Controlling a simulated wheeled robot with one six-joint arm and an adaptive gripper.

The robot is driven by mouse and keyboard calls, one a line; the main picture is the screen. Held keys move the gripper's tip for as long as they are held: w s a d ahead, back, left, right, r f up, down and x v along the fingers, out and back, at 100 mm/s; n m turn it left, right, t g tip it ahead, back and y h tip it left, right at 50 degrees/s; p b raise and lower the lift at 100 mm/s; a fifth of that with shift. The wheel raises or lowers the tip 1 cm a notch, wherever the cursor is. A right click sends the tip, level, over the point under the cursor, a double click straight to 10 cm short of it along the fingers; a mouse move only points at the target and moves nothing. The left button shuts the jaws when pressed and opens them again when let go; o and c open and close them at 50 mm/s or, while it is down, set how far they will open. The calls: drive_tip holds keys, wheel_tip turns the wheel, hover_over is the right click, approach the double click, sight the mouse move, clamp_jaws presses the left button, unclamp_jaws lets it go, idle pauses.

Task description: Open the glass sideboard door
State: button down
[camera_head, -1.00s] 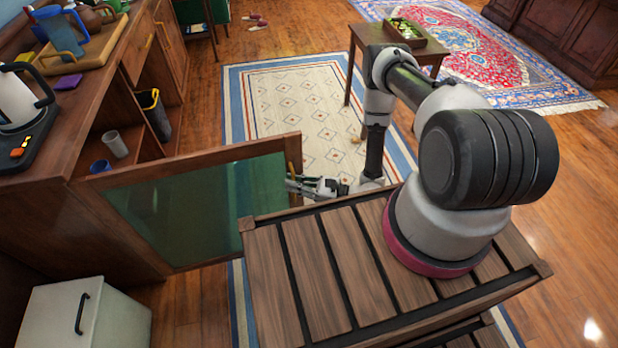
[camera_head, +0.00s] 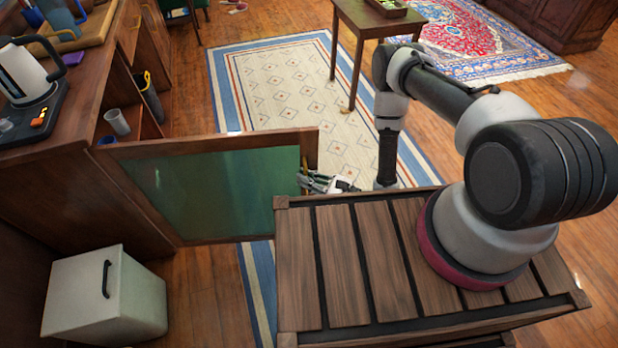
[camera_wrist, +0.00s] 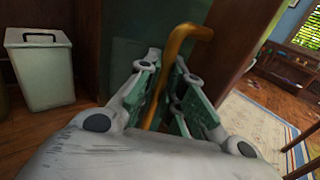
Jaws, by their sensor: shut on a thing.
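The glass sideboard door (camera_head: 215,190) has a wood frame and a greenish pane. It stands swung out from the sideboard (camera_head: 65,190), with its free edge beside my gripper (camera_head: 315,180). In the wrist view, a brass handle (camera_wrist: 187,40) rises on the door and passes between the fingers. My gripper (camera_wrist: 165,100) is shut on this handle. The handle's lower part is partly hidden by the fingers. In the head view the handle is hard to make out. A grey cup (camera_head: 118,122) stands on the open shelf behind the door.
A kettle (camera_head: 25,75) is on the sideboard top. A small table (camera_head: 375,22) stands on the patterned rug (camera_head: 290,90) further back.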

drive_tip(key=shift+a, duration=0.1)
drive_tip(key=c, duration=1.5)
unclamp_jaws()
drive_tip(key=shift+a, duration=0.1)
drive_tip(key=shift+c, duration=0.2)
drive_tip(key=v, duration=0.7)
drive_tip(key=shift+s+d, duration=0.15)
drive_tip(key=shift+d, duration=0.15)
